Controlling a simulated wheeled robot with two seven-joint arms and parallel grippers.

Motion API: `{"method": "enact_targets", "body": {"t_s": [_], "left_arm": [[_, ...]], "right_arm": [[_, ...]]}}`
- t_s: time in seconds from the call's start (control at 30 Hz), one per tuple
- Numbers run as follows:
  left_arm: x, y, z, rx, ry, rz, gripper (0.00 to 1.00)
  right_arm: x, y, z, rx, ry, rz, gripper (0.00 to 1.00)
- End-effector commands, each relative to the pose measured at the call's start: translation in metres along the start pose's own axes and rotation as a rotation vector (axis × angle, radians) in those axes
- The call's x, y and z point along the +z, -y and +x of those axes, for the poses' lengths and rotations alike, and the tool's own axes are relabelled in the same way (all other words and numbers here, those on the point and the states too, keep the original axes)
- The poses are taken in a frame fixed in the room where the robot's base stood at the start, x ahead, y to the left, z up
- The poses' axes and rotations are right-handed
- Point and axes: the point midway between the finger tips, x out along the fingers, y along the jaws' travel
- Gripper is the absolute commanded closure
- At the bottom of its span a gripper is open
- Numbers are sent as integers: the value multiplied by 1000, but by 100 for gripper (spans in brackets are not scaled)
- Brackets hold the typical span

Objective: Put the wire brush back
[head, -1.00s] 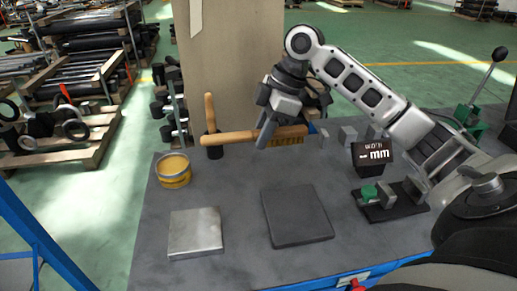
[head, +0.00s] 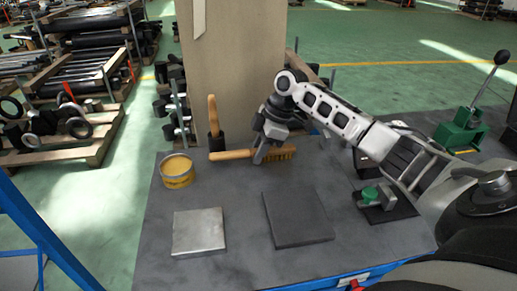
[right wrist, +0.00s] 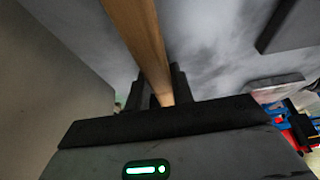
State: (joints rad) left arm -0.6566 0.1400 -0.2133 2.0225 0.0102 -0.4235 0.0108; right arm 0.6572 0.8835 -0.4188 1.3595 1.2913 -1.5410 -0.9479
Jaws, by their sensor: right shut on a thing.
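The wire brush has a long wooden handle (head: 229,155) pointing left and a bristle head (head: 280,154) at its right end. It lies about level at the back of the grey table, right of a dark holder. My right gripper (head: 260,157) is shut on the brush between handle and bristles. In the right wrist view the wooden handle (right wrist: 138,35) runs between the dark fingers (right wrist: 158,92). I cannot tell whether the brush touches the table top. My left gripper is not in view.
A dark holder (head: 216,144) with an upright wooden handle stands behind the brush's left end. A yellow tin (head: 177,172) is at the left, with a metal plate (head: 199,232) and dark slab (head: 297,219) in front. A wooden panel (head: 230,60) rises behind the table.

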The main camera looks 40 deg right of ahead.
Motion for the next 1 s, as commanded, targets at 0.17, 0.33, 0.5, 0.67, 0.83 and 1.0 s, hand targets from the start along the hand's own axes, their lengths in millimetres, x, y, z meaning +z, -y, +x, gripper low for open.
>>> {"method": "enact_targets", "body": {"t_s": [0.17,0.33,0.5,0.67,0.83,1.0], "left_arm": [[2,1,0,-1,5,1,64],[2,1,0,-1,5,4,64],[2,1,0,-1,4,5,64],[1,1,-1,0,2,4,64],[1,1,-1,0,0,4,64],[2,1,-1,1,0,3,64]], "right_arm": [[1,0,2,0,-1,0,98],[1,0,2,0,-1,0,55],[1,0,2,0,-1,0,55],[-1,0,-6,2,-2,0,55],[0,-1,-36,4,-1,0,55],[-1,-1,-74,5,-2,0,55]]}}
